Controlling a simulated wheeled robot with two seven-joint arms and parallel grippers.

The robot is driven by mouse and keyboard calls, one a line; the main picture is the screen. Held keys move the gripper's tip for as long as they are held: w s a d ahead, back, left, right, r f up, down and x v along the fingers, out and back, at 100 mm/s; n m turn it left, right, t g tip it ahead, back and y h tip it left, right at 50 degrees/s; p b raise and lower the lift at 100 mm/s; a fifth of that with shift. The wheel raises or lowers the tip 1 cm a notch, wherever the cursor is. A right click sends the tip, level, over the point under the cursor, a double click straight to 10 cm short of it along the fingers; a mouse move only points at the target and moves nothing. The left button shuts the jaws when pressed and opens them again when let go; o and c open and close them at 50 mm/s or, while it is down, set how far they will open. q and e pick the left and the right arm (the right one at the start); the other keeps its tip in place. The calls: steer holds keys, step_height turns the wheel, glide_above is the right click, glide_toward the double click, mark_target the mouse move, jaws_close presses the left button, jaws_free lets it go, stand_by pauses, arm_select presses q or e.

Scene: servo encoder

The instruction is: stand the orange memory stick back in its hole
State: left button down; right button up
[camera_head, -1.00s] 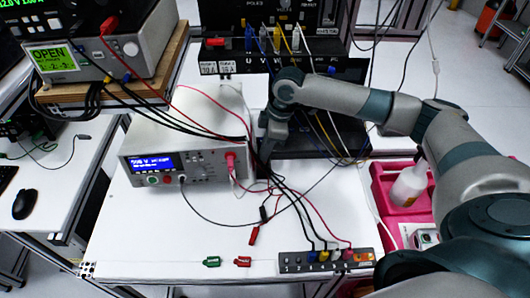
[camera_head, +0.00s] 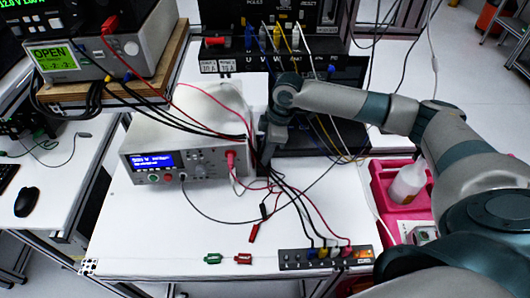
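I cannot make out an orange memory stick or its hole in the head view. My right gripper (camera_head: 266,152) points down beside the right side of the white instrument (camera_head: 195,125), in front of the dark panel unit. Its fingertips are small and dark among the cables, so I cannot see whether they are apart or hold something. My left gripper is not in the view.
A pink bin (camera_head: 385,190) holds a white bottle (camera_head: 408,184). The table's front left is clear.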

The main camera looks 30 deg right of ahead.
steer(key=b+v, duration=0.2)
steer(key=v, duration=0.5)
steer(key=shift+r, duration=0.4)
steer(key=shift+s+f, duration=0.1)
stand_by(0.5)
